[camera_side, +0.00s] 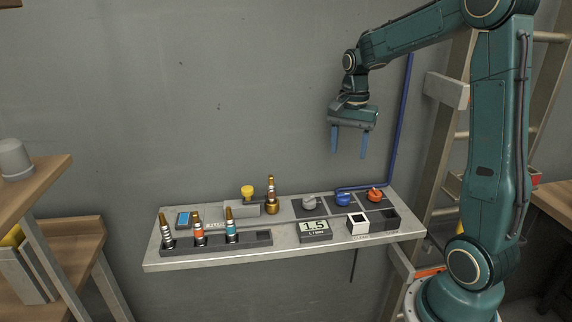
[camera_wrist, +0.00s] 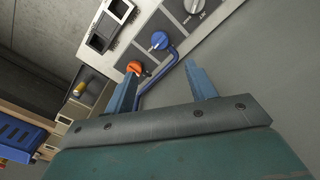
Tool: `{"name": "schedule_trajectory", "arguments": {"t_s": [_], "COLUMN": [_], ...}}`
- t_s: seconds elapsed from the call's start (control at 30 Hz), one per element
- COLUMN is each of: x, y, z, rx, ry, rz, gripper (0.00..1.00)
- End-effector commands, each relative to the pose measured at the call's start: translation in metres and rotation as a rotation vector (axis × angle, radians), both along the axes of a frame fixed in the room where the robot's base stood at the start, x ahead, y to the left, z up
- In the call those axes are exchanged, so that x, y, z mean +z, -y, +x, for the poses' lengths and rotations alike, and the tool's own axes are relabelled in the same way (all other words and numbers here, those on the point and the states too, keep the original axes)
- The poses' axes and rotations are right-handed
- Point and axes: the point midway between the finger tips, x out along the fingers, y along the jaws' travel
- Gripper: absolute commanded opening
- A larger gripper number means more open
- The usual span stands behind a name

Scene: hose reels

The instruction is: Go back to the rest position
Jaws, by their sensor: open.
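My gripper (camera_side: 349,145) hangs in the air above the right part of the shelf (camera_side: 290,252), its two blue fingers apart and pointing down. Nothing is between the fingers. In the wrist view the gripper (camera_wrist: 161,88) also shows spread fingers with no object held. Below it on the shelf are a grey knob (camera_side: 309,202), a blue knob (camera_side: 343,199) and an orange knob (camera_side: 375,195). The blue knob (camera_wrist: 159,40) and orange knob (camera_wrist: 134,68) show beyond the fingers in the wrist view.
Several banded nozzles stand in a dark rack (camera_side: 215,244) at the shelf's left front. A blue pipe (camera_side: 399,125) runs up the wall. A ladder (camera_side: 444,150) stands at right.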

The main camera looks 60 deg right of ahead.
Motion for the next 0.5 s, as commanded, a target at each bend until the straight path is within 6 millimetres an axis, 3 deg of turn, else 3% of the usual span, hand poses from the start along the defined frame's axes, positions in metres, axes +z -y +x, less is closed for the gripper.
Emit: {"name": "schedule_trajectory", "arguments": {"t_s": [0.27,0.5], "x": [0.008,0.031], "y": [-0.012,-0.051], "z": [-0.003,-0.015], "rx": [0.059,0.259], "ry": [0.019,0.081], "rz": [-0.012,-0.053], "gripper": [0.56,0.56]}}
